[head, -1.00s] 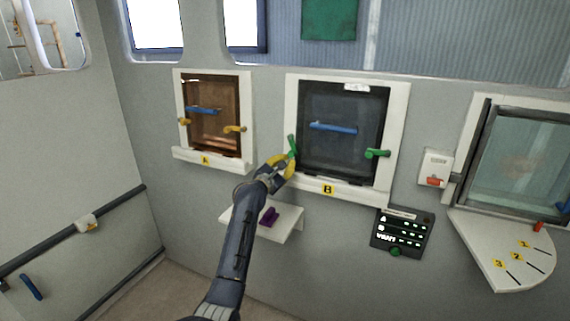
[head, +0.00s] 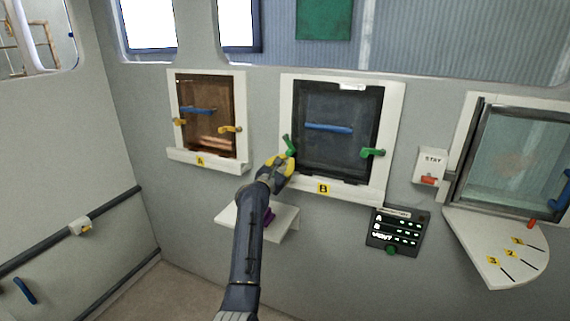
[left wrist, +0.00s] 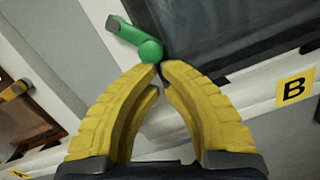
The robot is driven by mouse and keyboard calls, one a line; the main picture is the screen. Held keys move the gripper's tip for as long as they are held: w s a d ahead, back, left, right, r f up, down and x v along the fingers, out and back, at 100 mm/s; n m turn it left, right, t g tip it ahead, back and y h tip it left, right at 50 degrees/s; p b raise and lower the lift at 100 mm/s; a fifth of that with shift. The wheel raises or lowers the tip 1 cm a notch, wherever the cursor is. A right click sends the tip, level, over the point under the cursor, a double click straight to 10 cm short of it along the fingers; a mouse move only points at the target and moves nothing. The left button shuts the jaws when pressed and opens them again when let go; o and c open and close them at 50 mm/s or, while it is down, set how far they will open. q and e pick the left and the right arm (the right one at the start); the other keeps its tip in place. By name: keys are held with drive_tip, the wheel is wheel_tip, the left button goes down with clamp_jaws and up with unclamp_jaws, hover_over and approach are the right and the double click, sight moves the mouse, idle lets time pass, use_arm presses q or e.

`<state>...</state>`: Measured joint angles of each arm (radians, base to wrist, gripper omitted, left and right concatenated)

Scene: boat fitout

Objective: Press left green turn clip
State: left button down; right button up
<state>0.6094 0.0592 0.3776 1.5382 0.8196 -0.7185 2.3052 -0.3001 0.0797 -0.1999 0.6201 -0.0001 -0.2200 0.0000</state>
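The left green turn clip (head: 288,147) sits on the left side of the white frame of window B (head: 397,110). In the left wrist view the clip (left wrist: 140,40) shows a round hub and a lever pointing up and left. My left gripper (head: 287,160) is at the clip, with its yellow fingers closed together at the tips and nothing visible between them. In the left wrist view the fingertips (left wrist: 161,66) are right at the lower edge of the hub; whether they touch it I cannot tell. My right gripper is not in view.
The right green clip (head: 372,153) and a blue handle (head: 328,128) are on window B. Window A (head: 242,100) with yellow clips is to the left. A small white shelf (head: 285,225) with a purple object (head: 269,216) is below. A dark panel (head: 395,232) is lower right.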

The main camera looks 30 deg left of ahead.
use_arm(q)
drive_tip(key=shift+d+r+n, duration=0.2)
drive_tip(key=shift+d+n, duration=0.25)
drive_tip(key=shift+n, duration=0.25)
drive_tip(key=shift+w+d+r, duration=0.1)
drive_tip(key=shift+d+r, duration=0.1)
drive_tip(key=shift+d, duration=0.1)
drive_tip(key=shift+w+d+r, duration=0.1)
drive_tip(key=shift+d+r, duration=0.65)
drive_tip(key=shift+d, duration=0.25)
drive_tip(key=shift+a, duration=0.1)
drive_tip(key=s+f, duration=0.1)
drive_tip(key=s, duration=1.1)
drive_tip(key=shift+f, duration=0.15)
